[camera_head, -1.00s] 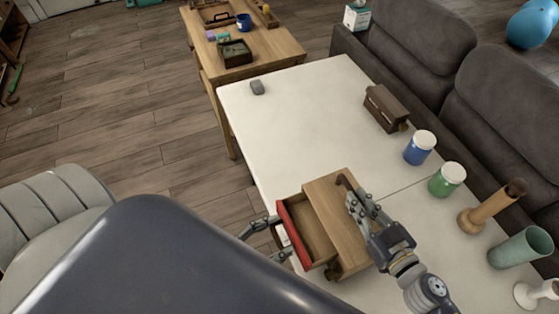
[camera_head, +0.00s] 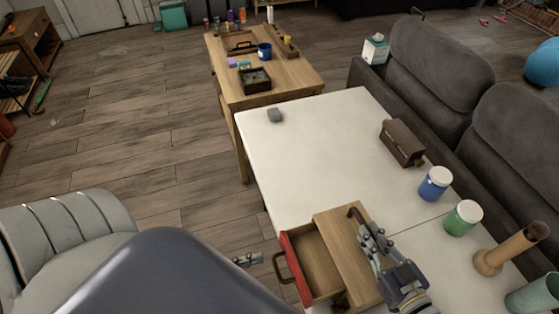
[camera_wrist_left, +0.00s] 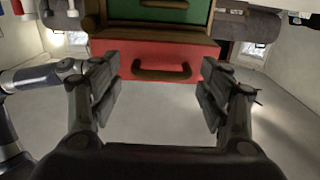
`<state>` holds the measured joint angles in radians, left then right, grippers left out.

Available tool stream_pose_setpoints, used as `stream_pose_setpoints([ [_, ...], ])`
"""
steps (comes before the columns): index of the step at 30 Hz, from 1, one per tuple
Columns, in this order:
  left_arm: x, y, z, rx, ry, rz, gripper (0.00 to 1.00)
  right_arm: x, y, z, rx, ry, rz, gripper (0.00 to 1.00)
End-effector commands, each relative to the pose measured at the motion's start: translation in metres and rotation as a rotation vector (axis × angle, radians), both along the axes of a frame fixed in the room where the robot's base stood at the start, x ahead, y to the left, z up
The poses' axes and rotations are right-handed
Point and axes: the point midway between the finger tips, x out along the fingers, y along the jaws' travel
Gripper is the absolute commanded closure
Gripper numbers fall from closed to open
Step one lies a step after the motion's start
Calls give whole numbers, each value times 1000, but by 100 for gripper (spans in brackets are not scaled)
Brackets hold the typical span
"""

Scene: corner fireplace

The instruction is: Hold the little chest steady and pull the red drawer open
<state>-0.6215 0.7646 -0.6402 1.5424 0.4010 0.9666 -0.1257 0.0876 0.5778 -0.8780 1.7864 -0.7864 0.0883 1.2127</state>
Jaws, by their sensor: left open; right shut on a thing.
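The little wooden chest (camera_head: 352,236) stands near the front left edge of the white table. Its red drawer (camera_head: 295,268) is pulled out to the left, showing an empty-looking wooden inside. In the left wrist view the red drawer front (camera_wrist_left: 120,58) with its brown handle (camera_wrist_left: 162,74) lies ahead, below a green drawer (camera_wrist_left: 160,10). My left gripper (camera_wrist_left: 160,92) is open, its fingers apart on either side of the handle and not touching it. In the head view only a bit of it (camera_head: 248,260) shows left of the drawer. My right gripper (camera_head: 366,240) is shut on the chest's top right side.
A grey armchair (camera_head: 60,240) stands at left. The table's middle is clear.

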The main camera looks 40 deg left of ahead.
Motion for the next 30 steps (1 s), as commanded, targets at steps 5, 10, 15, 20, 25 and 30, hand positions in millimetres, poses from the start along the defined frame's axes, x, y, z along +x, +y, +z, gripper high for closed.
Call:
stream_pose_setpoints([
  [5,-30,19,-1,2,5,-5,26,3,-4,-3,-11,-3,-8,100],
  [10,-43,27,0,-1,-2,-5,26,2,-3,-3,-9,-1,-5,100],
  [15,-46,29,1,-2,-3,-5,26,1,-3,-3,-8,1,-3,100],
  [20,-45,29,1,-4,-5,-5,26,0,-2,-3,-7,2,-2,100],
  [25,-51,34,1,-3,-3,3,26,0,-2,-4,-7,3,0,100],
  [30,-49,33,1,-5,-5,6,26,-1,-2,-4,-6,3,0,100],
])
